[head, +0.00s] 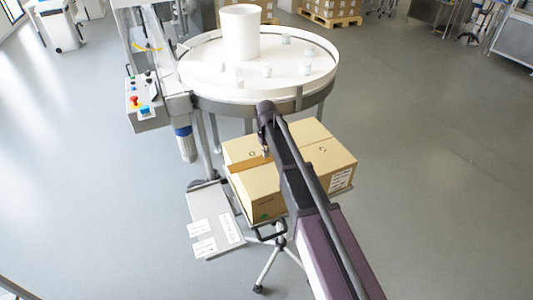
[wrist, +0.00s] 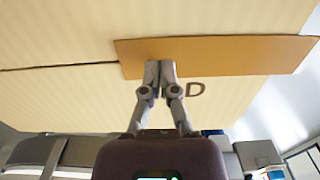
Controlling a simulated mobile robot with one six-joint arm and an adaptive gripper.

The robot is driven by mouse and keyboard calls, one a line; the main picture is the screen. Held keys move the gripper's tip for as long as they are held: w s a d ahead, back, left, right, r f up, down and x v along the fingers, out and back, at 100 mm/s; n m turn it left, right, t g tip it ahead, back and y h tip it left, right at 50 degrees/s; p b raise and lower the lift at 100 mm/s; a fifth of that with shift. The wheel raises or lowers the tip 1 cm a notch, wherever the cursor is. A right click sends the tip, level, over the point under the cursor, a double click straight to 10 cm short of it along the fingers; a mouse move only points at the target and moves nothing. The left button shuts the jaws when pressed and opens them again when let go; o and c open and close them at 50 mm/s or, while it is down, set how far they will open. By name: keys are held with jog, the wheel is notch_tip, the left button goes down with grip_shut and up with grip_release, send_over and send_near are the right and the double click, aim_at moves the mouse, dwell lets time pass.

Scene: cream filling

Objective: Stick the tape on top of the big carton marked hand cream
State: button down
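The big carton (head: 262,188) stands closed below my arm; its printing is too small to read in the head view. Its top and centre seam show in the wrist view (wrist: 60,100), with a dark letter D beside the seam. The tape (wrist: 225,55), a brown-orange strip, lies along the seam at a slight angle, and its right end reaches past the carton's edge. It also shows in the head view (head: 247,165). My gripper (wrist: 160,68) has its fingertips together over the tape's near edge. Whether they pinch or only touch the tape is hidden.
A white round turntable (head: 200,75) with a tall white cylinder (head: 241,35) and several small jars stands behind the carton. A control box with a red button (head: 140,104) is at left. A grey board with white labels (head: 215,232) is left of the carton.

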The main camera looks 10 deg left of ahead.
jog(key=shift+f+b, duration=0.35)
jog(key=shift+f, duration=0.05)
jog(key=shift+r, duration=0.1)
dwell(0.7)
notch_tip(320, 180, up, 6)
jog(key=p, duration=0.6)
dwell(0.6)
jog(key=s+d+m, duration=0.1)
jog(key=s+d, duration=0.1)
jog(key=d, duration=0.3)
jog(key=s+d+m, duration=0.1)
jog(key=s+d, duration=0.2)
jog(key=d, duration=0.2)
jog(key=s+d+m, duration=0.1)
jog(key=s+d, duration=0.2)
jog(key=d, duration=0.3)
jog(key=shift+s+d, duration=0.1)
jog(key=s+d+m, duration=0.3)
jog(key=s+d, duration=0.9)
jog(key=d, duration=0.2)
jog(key=shift+s+d+m, duration=0.2)
jog(key=shift+s+m, duration=0.1)
jog(key=shift+m, duration=0.1)
